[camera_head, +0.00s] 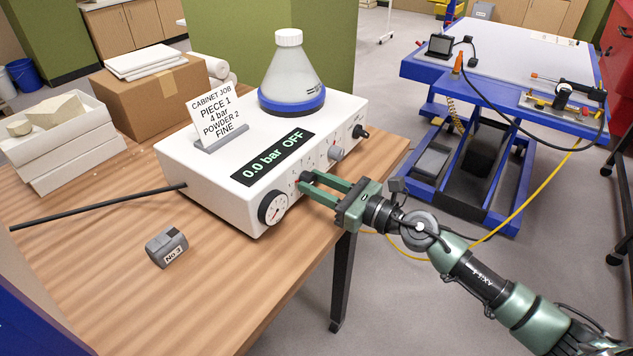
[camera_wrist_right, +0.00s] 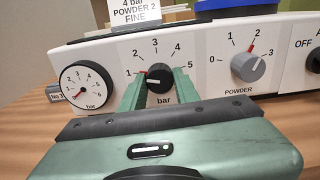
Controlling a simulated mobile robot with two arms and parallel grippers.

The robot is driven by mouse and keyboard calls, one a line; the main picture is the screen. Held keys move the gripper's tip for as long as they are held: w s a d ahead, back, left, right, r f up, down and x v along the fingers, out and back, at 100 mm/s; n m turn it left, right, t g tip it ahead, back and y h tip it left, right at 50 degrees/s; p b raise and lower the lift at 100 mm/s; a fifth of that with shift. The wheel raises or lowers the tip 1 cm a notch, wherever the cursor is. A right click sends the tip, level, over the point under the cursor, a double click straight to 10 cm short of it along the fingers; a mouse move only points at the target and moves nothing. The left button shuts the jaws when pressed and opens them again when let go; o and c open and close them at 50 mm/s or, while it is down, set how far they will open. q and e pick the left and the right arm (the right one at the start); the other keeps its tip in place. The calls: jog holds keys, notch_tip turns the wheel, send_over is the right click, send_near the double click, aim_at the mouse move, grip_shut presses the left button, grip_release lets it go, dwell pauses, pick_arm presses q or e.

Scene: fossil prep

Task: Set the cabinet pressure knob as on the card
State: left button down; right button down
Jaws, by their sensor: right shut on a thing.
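The white control box (camera_head: 232,140) stands on the wooden table, its display (camera_head: 273,157) reading "0.0 bar OFF". The card (camera_head: 217,105) on top reads "CABINET JOB, PIECE 1, 4 bar, POWDER 2, FINE". My right gripper (camera_head: 308,181) reaches the front panel from the right and is shut on the black pressure knob (camera_wrist_right: 159,78). In the right wrist view its fingers (camera_wrist_right: 158,86) flank the knob. The knob's red mark points left, close to 1 on the 1–5 bar scale. The round gauge (camera_wrist_right: 87,87) is left of it. My left gripper is not in view.
The grey powder knob (camera_wrist_right: 248,66), its red mark near 2, sits right of the pressure knob. A flask (camera_head: 290,75) stands on the box. A grey block marked "No.3" (camera_head: 166,247) lies on the table. A blue-framed cart (camera_head: 500,75) stands back right.

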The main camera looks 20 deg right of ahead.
jog(key=m+p, duration=0.3)
jog(key=m, duration=0.3)
jog(key=shift+r, duration=0.2)
jog(key=m+p, duration=0.2)
jog(key=m, duration=0.3)
jog(key=shift+m+p, duration=0.3)
jog(key=shift+p, duration=0.1)
jog(key=m+p, duration=0.3)
jog(key=m, duration=0.3)
jog(key=shift+f+m+p, duration=0.1)
jog(key=shift+m+p, duration=1.05)
jog(key=shift+m, duration=1.45)
jog(key=c, duration=1)
grip_release()
jog(key=shift+c, duration=0.2)
